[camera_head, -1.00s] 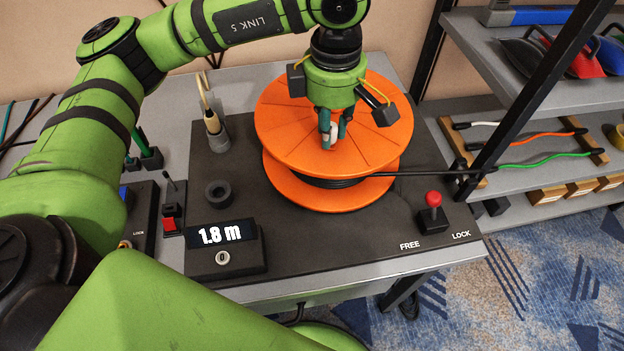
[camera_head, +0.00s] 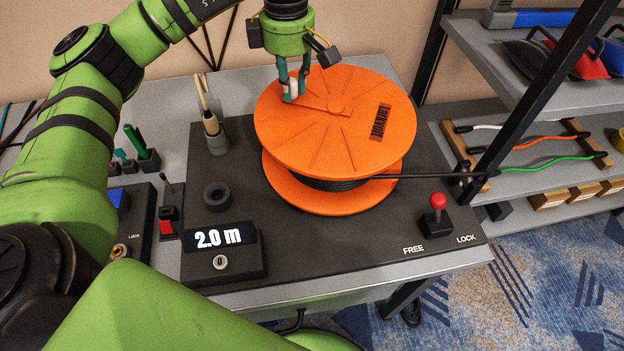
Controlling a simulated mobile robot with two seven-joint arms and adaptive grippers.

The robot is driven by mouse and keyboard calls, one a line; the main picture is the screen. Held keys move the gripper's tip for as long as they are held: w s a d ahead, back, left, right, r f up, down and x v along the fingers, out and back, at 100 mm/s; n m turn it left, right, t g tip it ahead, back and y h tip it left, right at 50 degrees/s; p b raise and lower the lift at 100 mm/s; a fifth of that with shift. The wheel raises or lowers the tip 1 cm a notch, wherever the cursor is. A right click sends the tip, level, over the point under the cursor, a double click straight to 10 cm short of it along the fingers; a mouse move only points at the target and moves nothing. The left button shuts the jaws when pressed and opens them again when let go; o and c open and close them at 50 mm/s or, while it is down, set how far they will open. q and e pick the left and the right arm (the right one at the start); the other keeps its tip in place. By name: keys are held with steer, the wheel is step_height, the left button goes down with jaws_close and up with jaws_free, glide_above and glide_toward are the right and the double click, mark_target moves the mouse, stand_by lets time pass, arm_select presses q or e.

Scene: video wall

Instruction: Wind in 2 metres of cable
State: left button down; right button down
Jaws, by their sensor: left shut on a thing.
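An orange cable reel (camera_head: 360,150) lies flat on a dark base plate, with black cable (camera_head: 325,183) wound between its two discs. The cable runs off the reel to the right. A display (camera_head: 219,239) at the front reads 2.0 m. My left gripper (camera_head: 292,90) is shut on a small pale crank knob (camera_head: 294,88) at the far left part of the reel's top. A red-knobbed lever (camera_head: 437,202) stands upright near the words FREE and LOCK; which one it is set to I cannot tell. My right gripper is not in view.
A holder with a wooden-handled tool (camera_head: 211,120) and a dark ring (camera_head: 217,196) stand left of the reel. A switch box (camera_head: 168,218) is further left. Shelves with coloured cables (camera_head: 545,140) stand at the right behind a black post.

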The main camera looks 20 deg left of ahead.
arm_select(q)
steer(key=c, duration=1.5)
jaws_free()
steer(key=shift+w+r, duration=0.1)
steer(key=shift+w, duration=0.5)
steer(key=o, duration=0.5)
steer(key=shift+s, duration=0.1)
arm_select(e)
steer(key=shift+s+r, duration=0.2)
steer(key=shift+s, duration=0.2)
arm_select(q)
step_height(320, 180, up, 7)
steer(key=p, duration=0.5)
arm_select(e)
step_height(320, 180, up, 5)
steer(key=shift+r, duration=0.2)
arm_select(q)
steer(key=shift+s+f, duration=0.1)
steer(key=shift+f, duration=0.1)
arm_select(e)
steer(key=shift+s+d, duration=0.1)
